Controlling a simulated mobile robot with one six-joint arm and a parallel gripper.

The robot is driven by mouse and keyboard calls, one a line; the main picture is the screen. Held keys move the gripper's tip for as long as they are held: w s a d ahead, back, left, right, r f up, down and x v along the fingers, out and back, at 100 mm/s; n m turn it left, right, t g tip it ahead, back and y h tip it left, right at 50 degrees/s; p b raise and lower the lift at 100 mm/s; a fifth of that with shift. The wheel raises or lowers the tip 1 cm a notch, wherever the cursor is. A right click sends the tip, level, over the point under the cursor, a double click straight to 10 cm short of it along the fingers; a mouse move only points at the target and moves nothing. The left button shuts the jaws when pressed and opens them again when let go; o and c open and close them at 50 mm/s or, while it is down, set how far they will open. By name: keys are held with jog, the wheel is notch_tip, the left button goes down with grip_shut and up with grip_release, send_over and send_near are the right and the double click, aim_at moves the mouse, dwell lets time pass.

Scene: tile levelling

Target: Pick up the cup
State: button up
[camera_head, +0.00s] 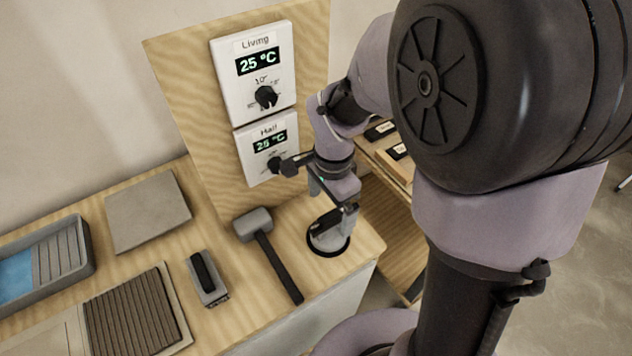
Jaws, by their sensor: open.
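A round grey cup with a black rim (321,241), which looks like a suction cup, stands on the wooden worktop near its right end. A dark part, perhaps its handle, shows on top. My gripper (333,203) is open and points down right over the cup, with its fingers around or just above the cup's upper part. I cannot tell whether the fingers touch it. My gripper hides part of the cup's top and back.
A mallet (266,249) lies just left of the cup. A black-handled float (206,278), a grey tile (147,211), a ribbed panel (130,316) and a blue-lined tray (15,275) lie farther left. A board with two thermostats (253,70) stands behind.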

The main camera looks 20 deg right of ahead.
aim_at(329, 231)
jog(key=f+b, duration=0.1)
jog(key=f, duration=0.2)
jog(key=f+b, duration=0.1)
jog(key=f, duration=0.3)
jog(key=f+b, duration=0.1)
jog(key=f, duration=0.2)
jog(key=shift+w+d+f+b, duration=0.15)
jog(key=shift+w+f+b, duration=0.15)
jog(key=shift+w, duration=0.1)
jog(key=shift+s+r, duration=0.1)
jog(key=shift+r, duration=0.05)
jog(key=shift+c, duration=1.1)
jog(key=c, duration=1.2)
jog(key=shift+r, duration=0.1)
jog(key=shift+c, duration=0.2)
